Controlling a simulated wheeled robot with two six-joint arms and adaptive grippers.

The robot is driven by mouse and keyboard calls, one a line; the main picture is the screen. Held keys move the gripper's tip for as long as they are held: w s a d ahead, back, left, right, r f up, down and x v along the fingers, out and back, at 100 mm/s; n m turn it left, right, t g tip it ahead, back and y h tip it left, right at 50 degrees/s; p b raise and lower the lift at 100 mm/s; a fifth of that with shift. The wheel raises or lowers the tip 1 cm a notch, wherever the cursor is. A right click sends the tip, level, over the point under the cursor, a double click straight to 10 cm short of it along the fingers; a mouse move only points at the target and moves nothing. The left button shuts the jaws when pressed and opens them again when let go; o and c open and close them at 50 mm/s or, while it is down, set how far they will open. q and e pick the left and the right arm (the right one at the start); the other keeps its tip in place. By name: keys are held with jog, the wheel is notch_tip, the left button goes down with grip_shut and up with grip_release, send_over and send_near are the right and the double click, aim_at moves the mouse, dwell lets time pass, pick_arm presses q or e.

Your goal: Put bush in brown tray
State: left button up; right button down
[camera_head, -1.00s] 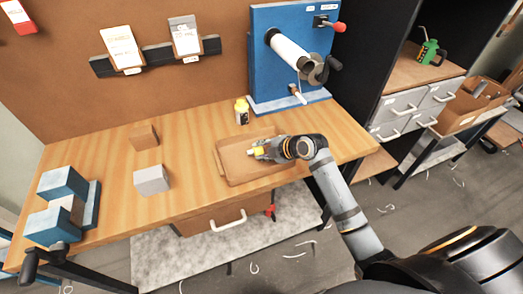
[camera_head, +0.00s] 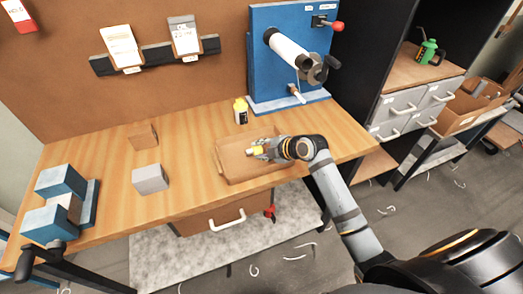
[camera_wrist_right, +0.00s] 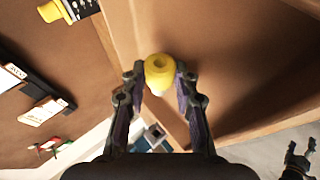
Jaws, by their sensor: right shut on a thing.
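The bush is a small yellow ring-shaped part with a hole in its end; it shows in the right wrist view (camera_wrist_right: 160,72) and in the head view (camera_head: 256,150). My right gripper (camera_head: 258,151) is shut on it, with one finger on each side in the wrist view (camera_wrist_right: 161,88). The gripper and bush are over the brown tray (camera_head: 234,166) on the workbench. I cannot tell the gap between bush and tray floor. A dark gripper-like shape at the right edge of the wrist view may be my left gripper (camera_wrist_right: 299,160); its state is unclear.
A brown block (camera_head: 143,136), a grey block (camera_head: 151,179) and a blue vise (camera_head: 60,205) are to the left. Bare bench lies between the blocks and the tray.

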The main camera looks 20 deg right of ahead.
jog(key=c, duration=1.3)
grip_release()
jog(key=shift+s+f+g, duration=0.15)
jog(key=shift+s+f, duration=0.05)
jog(key=shift+f, duration=0.4)
jog(key=shift+s+f+g, duration=0.15)
jog(key=shift+s+f, duration=0.05)
jog(key=shift+f, duration=0.35)
jog(key=o, duration=0.4)
jog(key=shift+w+a+f, duration=0.1)
jog(key=shift+w+f, duration=0.15)
jog(key=shift+w, duration=0.15)
jog(key=shift+c, duration=0.2)
jog(key=shift+s+d+r, duration=0.15)
jog(key=shift+d, duration=0.05)
jog(key=v, duration=0.7)
jog(key=shift+r, duration=0.2)
jog(key=shift+s+r, duration=0.25)
jog(key=shift+r, duration=0.05)
jog(key=shift+r, duration=0.1)
